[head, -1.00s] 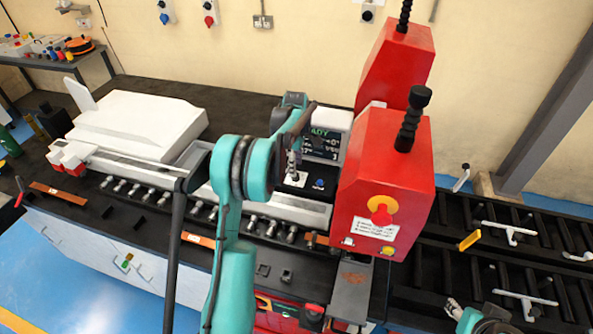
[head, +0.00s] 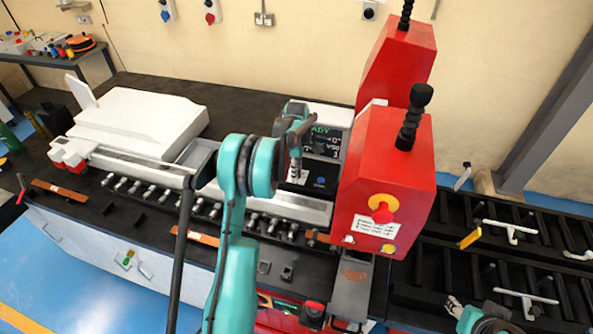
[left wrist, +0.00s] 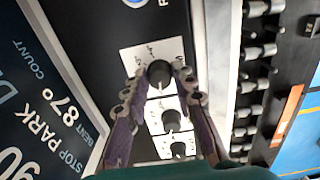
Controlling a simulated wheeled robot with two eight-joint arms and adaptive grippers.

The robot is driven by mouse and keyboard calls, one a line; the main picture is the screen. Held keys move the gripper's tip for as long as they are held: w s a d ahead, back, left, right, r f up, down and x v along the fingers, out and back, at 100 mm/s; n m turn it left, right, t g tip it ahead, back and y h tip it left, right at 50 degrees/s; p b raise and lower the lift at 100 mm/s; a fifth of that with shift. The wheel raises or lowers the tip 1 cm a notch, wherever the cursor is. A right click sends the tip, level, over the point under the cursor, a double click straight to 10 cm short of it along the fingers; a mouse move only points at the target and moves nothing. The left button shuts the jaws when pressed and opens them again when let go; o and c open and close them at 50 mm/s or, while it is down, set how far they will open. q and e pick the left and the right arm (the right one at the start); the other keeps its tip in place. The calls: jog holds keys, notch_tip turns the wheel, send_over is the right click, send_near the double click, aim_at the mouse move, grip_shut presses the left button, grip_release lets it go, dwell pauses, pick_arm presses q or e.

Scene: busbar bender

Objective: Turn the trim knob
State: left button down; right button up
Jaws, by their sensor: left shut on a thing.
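A white card with a column of dark round knobs lies on the machine's control panel in the left wrist view. My left gripper (left wrist: 162,78) has its fingers on both sides of the end knob (left wrist: 159,72) and is shut on it. Two other knobs, a middle one (left wrist: 171,120) and a lower one (left wrist: 178,148), stand free. The labels are too small to read, so I cannot tell which is the trim knob. In the head view my left gripper (head: 296,172) points down at the panel and hides the knobs. My right gripper (head: 454,306) is small at the lower right, its fingers unclear.
The lit display (head: 322,142) stands behind the panel; it also shows in the left wrist view (left wrist: 45,100). A red housing (head: 383,180) with a red emergency button (head: 382,212) rises close right of my left gripper. A row of metal rollers (head: 150,192) runs along the front.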

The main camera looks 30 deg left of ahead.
pick_arm(q)
jog(key=m+b, duration=0.2)
jog(key=m, duration=0.2)
jog(key=shift+f+b, duration=0.15)
jog(key=shift+b, duration=0.15)
jog(key=m+b, duration=0.2)
jog(key=m, duration=0.4)
jog(key=shift+m, duration=0.4)
jog(key=m+b, duration=0.1)
jog(key=m, duration=0.5)
jog(key=shift+b, duration=0.3)
jog(key=m, duration=0.6)
jog(key=shift+m+b, duration=0.4)
jog(key=c, duration=1.2)
grip_release()
jog(key=shift+r, duration=0.2)
